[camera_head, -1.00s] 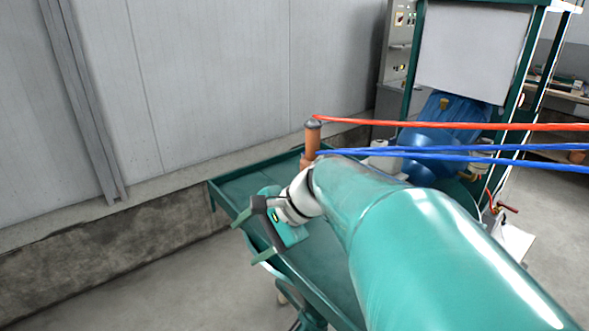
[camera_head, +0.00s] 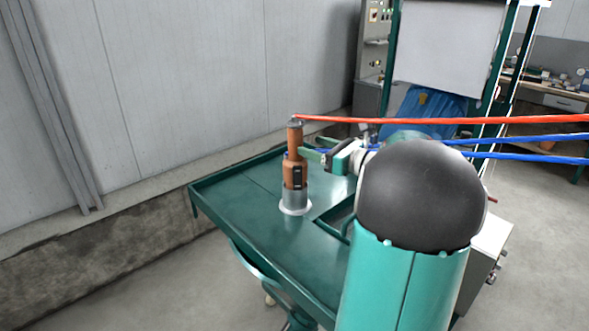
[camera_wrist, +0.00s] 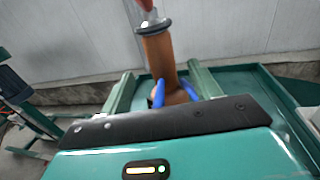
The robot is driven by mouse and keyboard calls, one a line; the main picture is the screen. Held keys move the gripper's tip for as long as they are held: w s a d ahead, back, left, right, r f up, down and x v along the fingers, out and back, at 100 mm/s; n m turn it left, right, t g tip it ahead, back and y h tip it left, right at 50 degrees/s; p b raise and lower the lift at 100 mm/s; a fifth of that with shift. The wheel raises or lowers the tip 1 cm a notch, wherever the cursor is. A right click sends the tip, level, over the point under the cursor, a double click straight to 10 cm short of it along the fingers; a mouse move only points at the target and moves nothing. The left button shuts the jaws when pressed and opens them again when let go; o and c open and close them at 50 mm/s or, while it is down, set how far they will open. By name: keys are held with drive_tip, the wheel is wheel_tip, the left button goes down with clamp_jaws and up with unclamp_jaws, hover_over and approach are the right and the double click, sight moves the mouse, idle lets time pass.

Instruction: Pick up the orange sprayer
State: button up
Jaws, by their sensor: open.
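The orange sprayer (camera_head: 293,172) is an orange-brown upright cylinder on the green cart top (camera_head: 235,202), its lower end in a grey and white round holder (camera_head: 295,203). A red hose runs from its top and blue hoses from its middle. My gripper (camera_head: 308,154) is at the sprayer's upper right side in the head view, pointing left. In the wrist view my gripper (camera_wrist: 161,72) is open, with one green finger on each side of the sprayer (camera_wrist: 160,55). I cannot tell whether either finger touches it. In the head view the far finger is not clearly visible.
The red hose (camera_head: 440,119) and blue hoses (camera_head: 520,156) stretch off to the right, past my arm. A grey wall (camera_head: 190,80) stands behind the cart. A green frame with a white panel (camera_head: 447,40) and a blue object (camera_head: 425,105) stand behind right.

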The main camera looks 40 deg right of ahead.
sight(302, 142)
drive_tip(key=shift+x, duration=3.5)
drive_tip(key=shift+d+f, duration=0.1)
drive_tip(key=shift+f, duration=0.05)
clamp_jaws()
